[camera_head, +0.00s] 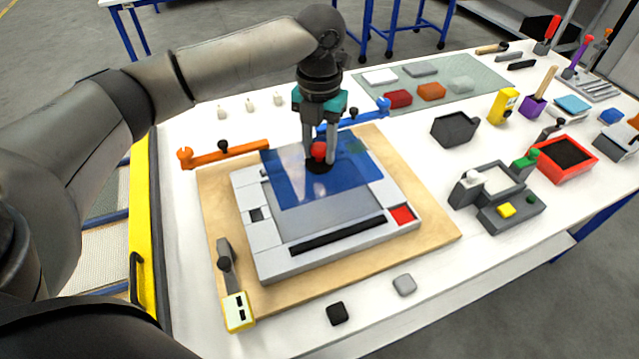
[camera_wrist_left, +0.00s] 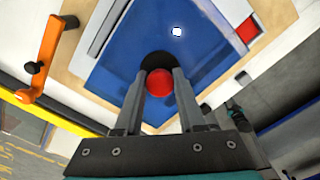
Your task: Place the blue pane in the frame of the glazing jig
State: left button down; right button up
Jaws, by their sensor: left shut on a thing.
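The blue pane (camera_head: 290,188) is a translucent sheet with a round black base and a red knob (camera_head: 319,150) on it. My left gripper (camera_head: 319,157) is shut on the red knob, its fingers pointing down. The pane is over the back part of the grey glazing jig (camera_head: 262,240), turned relative to its frame and reaching past the back edge. Whether it touches the jig is unclear. In the left wrist view the pane (camera_wrist_left: 205,45) spreads out beyond the fingers, with the red knob (camera_wrist_left: 159,83) between them. My right gripper is out of view.
The jig sits on a wooden board (camera_head: 440,235). An orange clamp bar (camera_head: 230,156) and a blue one (camera_head: 355,117) lie near its back. A yellow-ended tool (camera_head: 237,310) is at front left. Grey and black fixtures (camera_head: 500,195) and a red bin (camera_head: 565,158) stand right.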

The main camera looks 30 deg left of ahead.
pick_arm(q)
notch_tip(320, 180, down, 10)
jog(key=shift+w+r+b, duration=0.1)
jog(key=shift+r+b, duration=0.15)
jog(key=shift+b, duration=0.35)
jog(key=c, duration=0.5)
grip_release()
jog(key=shift+f, duration=0.15)
notch_tip(320, 180, up, 12)
jog(key=shift+r+p, duration=0.1)
jog(key=shift+p, duration=0.75)
